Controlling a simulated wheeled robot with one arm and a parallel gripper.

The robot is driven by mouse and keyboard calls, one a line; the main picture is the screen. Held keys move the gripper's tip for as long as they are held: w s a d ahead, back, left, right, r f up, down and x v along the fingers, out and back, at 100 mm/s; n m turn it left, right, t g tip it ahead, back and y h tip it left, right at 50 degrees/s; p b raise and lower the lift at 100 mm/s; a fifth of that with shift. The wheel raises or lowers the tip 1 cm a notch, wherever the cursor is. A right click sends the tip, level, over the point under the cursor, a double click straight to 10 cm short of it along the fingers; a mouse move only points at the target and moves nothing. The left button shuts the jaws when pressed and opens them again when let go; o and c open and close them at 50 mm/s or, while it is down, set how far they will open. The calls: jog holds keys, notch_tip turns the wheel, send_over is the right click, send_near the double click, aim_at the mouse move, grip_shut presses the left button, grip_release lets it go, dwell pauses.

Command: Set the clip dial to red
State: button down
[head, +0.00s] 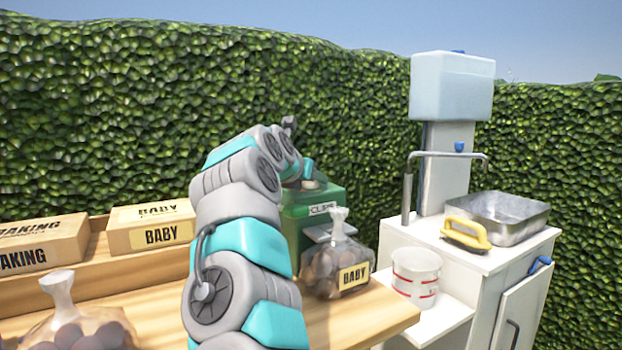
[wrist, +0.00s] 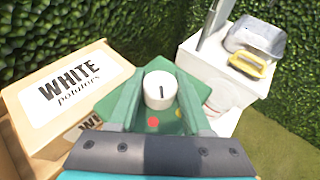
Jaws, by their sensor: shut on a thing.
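The green clip box (head: 306,222), labelled CLIPS, stands on the wooden counter in the head view. Its white round dial (wrist: 159,91) shows in the wrist view, with a short dark mark running up and down on its top. The mark does not clearly line up with the red dot. My gripper (wrist: 160,84) is shut on the dial, a finger on each side. In the head view my arm hides most of the gripper.
A bag of baby potatoes (head: 337,266) stands right beside the clip box. Cardboard boxes (head: 150,227) are at the left. A white stand (head: 470,260) with a metal tray (head: 497,216), a yellow-handled tool (head: 466,234) and a white tub (head: 416,278) is at the right.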

jog(key=shift+r+m+g+h, duration=0.1)
jog(key=shift+m+g+h, duration=0.4)
jog(key=shift+m+h, duration=0.65)
jog(key=shift+a+r+m+g+h, duration=0.1)
jog(key=shift+r+m+g+h, duration=0.15)
jog(key=shift+m+h, duration=0.25)
jog(key=c, duration=0.6)
grip_release()
jog(key=shift+o, duration=1.2)
jog(key=shift+f, duration=0.2)
jog(key=v, duration=0.7)
jog(key=shift+s+a, duration=0.2)
jog(key=shift+s, duration=0.15)
jog(key=shift+r, duration=0.25)
